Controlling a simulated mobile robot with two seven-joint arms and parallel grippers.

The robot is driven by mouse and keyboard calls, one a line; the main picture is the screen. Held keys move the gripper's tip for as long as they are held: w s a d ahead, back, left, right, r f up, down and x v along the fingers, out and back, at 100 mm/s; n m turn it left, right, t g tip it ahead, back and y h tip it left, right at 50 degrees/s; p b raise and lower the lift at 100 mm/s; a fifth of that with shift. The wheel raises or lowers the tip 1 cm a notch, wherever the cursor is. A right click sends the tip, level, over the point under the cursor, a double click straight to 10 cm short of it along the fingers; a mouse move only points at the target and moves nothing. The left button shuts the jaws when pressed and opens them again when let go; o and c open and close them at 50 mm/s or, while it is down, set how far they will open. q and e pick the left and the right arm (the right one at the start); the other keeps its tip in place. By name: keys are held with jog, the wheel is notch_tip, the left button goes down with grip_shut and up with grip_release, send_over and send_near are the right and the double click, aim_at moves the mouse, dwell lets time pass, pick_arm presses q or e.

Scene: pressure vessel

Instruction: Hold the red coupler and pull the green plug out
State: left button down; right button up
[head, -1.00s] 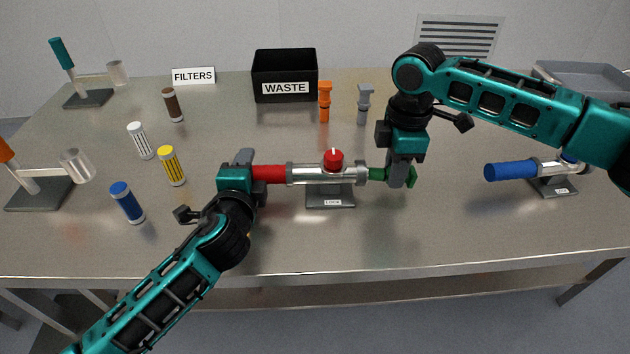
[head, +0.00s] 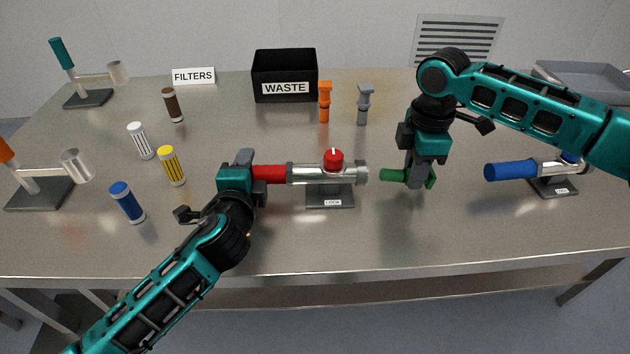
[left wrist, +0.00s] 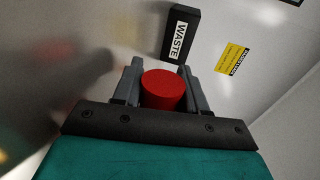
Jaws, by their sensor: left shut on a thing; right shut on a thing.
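The red coupler (head: 270,174) is at the left end of a clear and metal cylinder (head: 310,174) on a grey stand labelled LOCK (head: 331,195). My left gripper (head: 246,172) is shut on the coupler's outer end; the coupler also shows between the fingers in the left wrist view (left wrist: 163,90). The green plug (head: 393,175) is clear of the cylinder's right end, with a gap of bare table between them. My right gripper (head: 419,180) is shut on the plug and holds it level above the table. A red knob (head: 333,160) sits on top of the cylinder.
A blue-handled cylinder (head: 512,171) on a stand is to the right. A black WASTE bin (head: 285,75), an orange piece (head: 324,101) and a grey piece (head: 364,104) stand at the back. Several filters, including a yellow one (head: 172,166), stand at left. The front middle table is clear.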

jog(key=shift+r, duration=0.1)
jog(key=shift+r, duration=4.4)
pick_arm(q)
jog(key=c, duration=0.5)
grip_release()
jog(key=shift+s, duration=0.55)
jog(key=v, duration=1.1)
jog(key=shift+r, duration=0.1)
